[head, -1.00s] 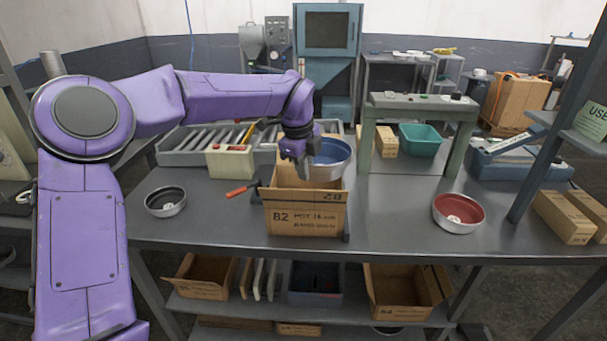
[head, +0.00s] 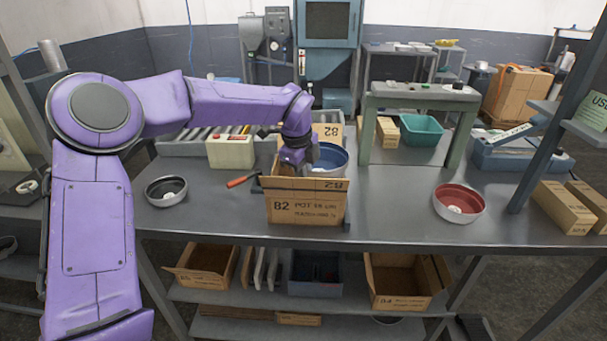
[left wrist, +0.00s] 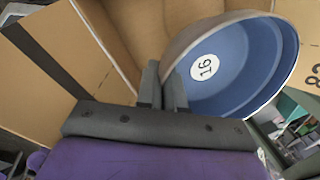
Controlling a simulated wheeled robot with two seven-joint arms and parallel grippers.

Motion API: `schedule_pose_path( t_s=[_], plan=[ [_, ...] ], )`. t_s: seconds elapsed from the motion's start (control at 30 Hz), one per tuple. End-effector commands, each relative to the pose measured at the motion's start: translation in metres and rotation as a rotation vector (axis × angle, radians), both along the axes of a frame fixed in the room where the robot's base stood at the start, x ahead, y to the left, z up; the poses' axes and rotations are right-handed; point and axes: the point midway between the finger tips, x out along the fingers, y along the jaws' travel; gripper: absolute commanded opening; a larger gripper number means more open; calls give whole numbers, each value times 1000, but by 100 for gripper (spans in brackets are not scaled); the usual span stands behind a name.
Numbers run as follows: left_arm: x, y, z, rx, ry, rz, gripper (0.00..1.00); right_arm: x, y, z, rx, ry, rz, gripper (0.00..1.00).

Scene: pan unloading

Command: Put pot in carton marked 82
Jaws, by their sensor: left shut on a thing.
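The pot (head: 333,163) is round with a blue inside, a pale outside and a white round label. In the left wrist view the pot (left wrist: 240,75) shows its label, which reads 16. My left gripper (head: 301,168) is shut on the pot's rim; its fingers (left wrist: 163,85) also show in the left wrist view. The carton marked 82 (head: 307,208) stands open on the bench, with a raised flap behind the pot. The pot is over the carton's opening, its lower part hidden by the front wall. I cannot tell if it touches the bottom. My right gripper is not in view.
A dark bowl (head: 166,191) stands left and a red bowl (head: 458,203) right on the bench. A red-handled tool (head: 243,180) lies beside the carton. A cream control box (head: 230,151) stands behind.

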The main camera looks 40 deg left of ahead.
Motion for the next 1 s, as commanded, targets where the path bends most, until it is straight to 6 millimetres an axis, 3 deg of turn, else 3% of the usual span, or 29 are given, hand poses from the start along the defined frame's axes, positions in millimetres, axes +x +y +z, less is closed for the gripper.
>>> schedule_pose_path(
  t_s=[0.03, 0.1, 0.13, 0.43, 0.57, 0.6, 1.0],
  plan=[
    [0, 0, 1, 0, -2, 0, 0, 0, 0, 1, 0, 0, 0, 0],
    [0, 0, 1, 0, 0, 0, 26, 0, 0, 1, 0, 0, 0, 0],
    [0, 0, 1, 0, 0, 0, 33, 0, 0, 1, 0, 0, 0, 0],
    [0, 0, 3, 0, 0, 0, 33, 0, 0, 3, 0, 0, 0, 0],
    [0, 0, 21, 2, 0, 0, 33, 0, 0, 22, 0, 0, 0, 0],
    [-1, 0, 23, 1, -4, 1, 33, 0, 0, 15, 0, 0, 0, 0],
    [-22, -1, 117, 1, -2, 2, 33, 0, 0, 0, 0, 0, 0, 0]
  ],
)
